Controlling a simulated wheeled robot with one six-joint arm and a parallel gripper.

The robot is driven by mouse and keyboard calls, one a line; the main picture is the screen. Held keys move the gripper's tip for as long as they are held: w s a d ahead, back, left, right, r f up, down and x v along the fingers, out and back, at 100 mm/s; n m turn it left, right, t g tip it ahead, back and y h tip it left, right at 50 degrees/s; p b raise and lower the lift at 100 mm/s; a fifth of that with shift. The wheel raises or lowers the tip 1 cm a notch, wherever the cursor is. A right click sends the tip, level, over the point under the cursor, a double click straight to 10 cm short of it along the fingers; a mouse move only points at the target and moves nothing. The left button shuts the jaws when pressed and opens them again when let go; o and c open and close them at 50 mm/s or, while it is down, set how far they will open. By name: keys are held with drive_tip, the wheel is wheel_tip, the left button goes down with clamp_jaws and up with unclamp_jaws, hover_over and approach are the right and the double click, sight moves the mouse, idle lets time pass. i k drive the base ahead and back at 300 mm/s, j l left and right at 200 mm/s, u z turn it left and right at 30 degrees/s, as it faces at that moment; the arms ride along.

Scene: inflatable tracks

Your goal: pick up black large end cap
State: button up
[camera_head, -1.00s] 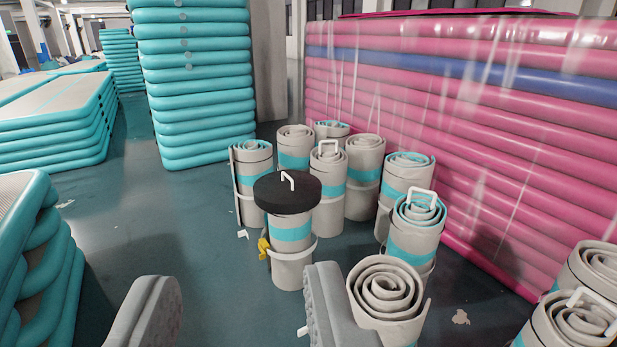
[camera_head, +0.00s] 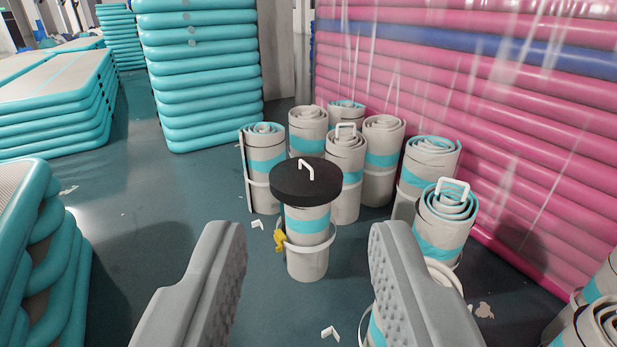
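The black large end cap (camera_head: 305,184) is a thick round black disc with a white handle on top. It lies on top of an upright rolled grey track with a teal band (camera_head: 308,226), near the middle of the view. My gripper (camera_head: 308,232) is open and empty. Its two grey fingers stand wide apart in the lower part of the view, one on each side of the roll in the picture. The cap is farther off, beyond the fingertips, and neither finger appears to touch it.
Several other rolled tracks stand close behind and right of the cap, one with a white handle (camera_head: 453,190). A pink stack (camera_head: 500,130) stands behind right. Teal stacks (camera_head: 205,75) stand behind left and at the left edge (camera_head: 50,250). Floor left of the cap (camera_head: 150,200) is clear.

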sight(303, 181)
drive_tip(key=i+j+z, duration=0.1)
drive_tip(key=i+j, duration=0.4)
drive_tip(key=i, duration=0.3)
drive_tip(key=i+j+z, duration=0.1)
drive_tip(key=i+j, duration=0.45)
drive_tip(key=i, duration=0.2)
drive_tip(key=i+j, duration=0.65)
drive_tip(key=i+l+z, duration=0.05)
drive_tip(key=i, duration=0.05)
